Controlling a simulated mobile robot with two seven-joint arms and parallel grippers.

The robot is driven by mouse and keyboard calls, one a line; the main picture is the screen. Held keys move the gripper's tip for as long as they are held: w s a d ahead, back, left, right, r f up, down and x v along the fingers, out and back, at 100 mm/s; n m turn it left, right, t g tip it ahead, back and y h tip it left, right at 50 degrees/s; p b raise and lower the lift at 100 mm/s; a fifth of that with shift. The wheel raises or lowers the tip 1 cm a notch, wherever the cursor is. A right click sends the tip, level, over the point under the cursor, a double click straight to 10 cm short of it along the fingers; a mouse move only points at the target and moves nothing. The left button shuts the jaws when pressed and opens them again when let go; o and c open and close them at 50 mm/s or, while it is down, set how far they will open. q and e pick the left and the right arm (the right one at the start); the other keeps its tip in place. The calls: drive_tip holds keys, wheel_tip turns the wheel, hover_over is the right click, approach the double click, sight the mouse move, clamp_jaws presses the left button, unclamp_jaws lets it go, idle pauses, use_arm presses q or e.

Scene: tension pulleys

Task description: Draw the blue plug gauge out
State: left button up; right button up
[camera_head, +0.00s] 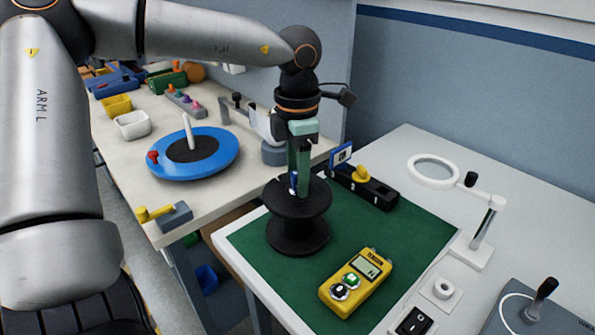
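The black spool-shaped pulley (297,239) stands upright on the green mat (405,235). A small part of the blue plug gauge (293,183) shows at the top centre of the pulley; its lower part is hidden. My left gripper (298,185) points straight down over the pulley, with its green fingers at the blue gauge. The fingers look close together and overlap the gauge in this view. I cannot tell whether they grip it or only stand around it. My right gripper is not in view.
A yellow tension meter (357,283) lies in front of the pulley. A black block with a yellow knob (362,186) stands close behind right. A ring magnifier (435,170) is at the right. A blue turntable (215,163) sits on the left bench. Bare mat lies right of the pulley.

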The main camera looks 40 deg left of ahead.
use_arm(q)
clamp_jaws()
idle(0.4)
drive_tip(key=shift+r+p, duration=0.45)
drive_tip(key=shift+r, duration=0.3)
drive_tip(key=shift+r+p, duration=0.35)
drive_tip(key=shift+r, duration=0.2)
drive_tip(key=shift+r, duration=0.3)
drive_tip(key=shift+r, duration=0.1)
idle(0.3)
